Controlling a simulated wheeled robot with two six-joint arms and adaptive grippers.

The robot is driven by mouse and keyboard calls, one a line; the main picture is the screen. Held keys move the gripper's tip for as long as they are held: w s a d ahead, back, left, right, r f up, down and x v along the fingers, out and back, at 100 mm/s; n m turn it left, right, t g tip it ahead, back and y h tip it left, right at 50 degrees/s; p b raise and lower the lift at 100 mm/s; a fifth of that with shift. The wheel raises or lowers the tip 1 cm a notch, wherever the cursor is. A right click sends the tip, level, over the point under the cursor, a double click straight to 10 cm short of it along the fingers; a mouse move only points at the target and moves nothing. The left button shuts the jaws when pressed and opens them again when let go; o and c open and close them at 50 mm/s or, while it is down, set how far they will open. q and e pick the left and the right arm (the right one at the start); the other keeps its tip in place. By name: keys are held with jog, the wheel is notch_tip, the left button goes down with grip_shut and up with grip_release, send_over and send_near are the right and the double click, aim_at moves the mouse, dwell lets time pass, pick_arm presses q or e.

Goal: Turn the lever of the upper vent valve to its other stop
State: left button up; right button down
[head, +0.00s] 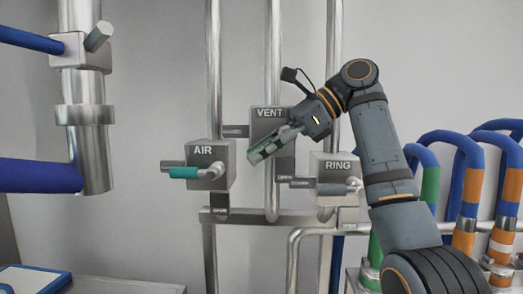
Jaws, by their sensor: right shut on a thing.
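The vent valve (269,113) is a grey block labelled VENT on a vertical steel pipe, set higher than its neighbours. My right gripper (259,155) reaches in from the right across the lower part of this block, with its fingers pointing down and left. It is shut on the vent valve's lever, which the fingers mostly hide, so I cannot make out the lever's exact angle. My left gripper is not in view.
The AIR valve (220,160) with a teal-gripped lever (184,172) sits close at the left. Blue, orange and green hoses (468,180) stand at the far right.

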jog(key=c, duration=1.1)
grip_release()
jog(key=shift+c, duration=0.2)
